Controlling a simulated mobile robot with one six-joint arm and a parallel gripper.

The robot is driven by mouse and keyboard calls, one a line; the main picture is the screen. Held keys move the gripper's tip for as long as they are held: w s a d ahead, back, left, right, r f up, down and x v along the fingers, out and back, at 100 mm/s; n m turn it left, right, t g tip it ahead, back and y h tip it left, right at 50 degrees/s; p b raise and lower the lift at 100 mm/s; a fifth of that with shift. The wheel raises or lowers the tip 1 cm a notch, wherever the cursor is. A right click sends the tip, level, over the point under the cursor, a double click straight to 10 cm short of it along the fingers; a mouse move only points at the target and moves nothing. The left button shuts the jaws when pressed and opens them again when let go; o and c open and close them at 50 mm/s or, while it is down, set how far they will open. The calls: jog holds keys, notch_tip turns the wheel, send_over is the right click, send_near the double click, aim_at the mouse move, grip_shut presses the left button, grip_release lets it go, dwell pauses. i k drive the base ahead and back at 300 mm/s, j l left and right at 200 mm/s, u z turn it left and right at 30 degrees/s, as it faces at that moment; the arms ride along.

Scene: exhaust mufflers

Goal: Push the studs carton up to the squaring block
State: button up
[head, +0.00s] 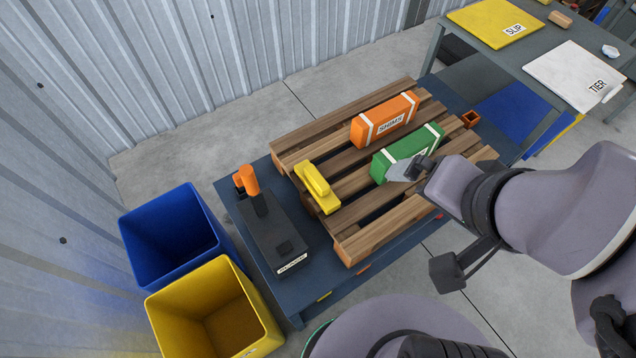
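A green carton (405,148) with white bands lies on the wooden pallet (385,216). Its label is mostly hidden behind my gripper, so I cannot read whether it says studs. An orange carton (384,121), whose label seems to read SHIMS, lies behind it, apart. A yellow block with a raised handle (318,187), likely the squaring block, sits on the pallet's left part, with bare slats between it and the green carton. My gripper (408,171) is at the near side of the green carton and seems to touch it. Its fingers are too small and overlapped to judge.
A dark machine with an orange handle (262,220) stands left of the pallet on the blue table (345,284). A blue bin (175,240) and a yellow bin (215,310) stand at lower left. A small orange-brown open holder (470,118) is beside the pallet's right end.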

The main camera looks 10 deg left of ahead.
aim_at(425, 140)
jog(key=i+l+u, duration=0.15)
jog(key=l+u, duration=0.2)
jog(key=i+l+u, duration=0.15)
jog(key=u, duration=0.2)
jog(key=i+l+u, duration=0.1)
jog(key=l+u, duration=0.65)
jog(key=i+l, duration=0.05)
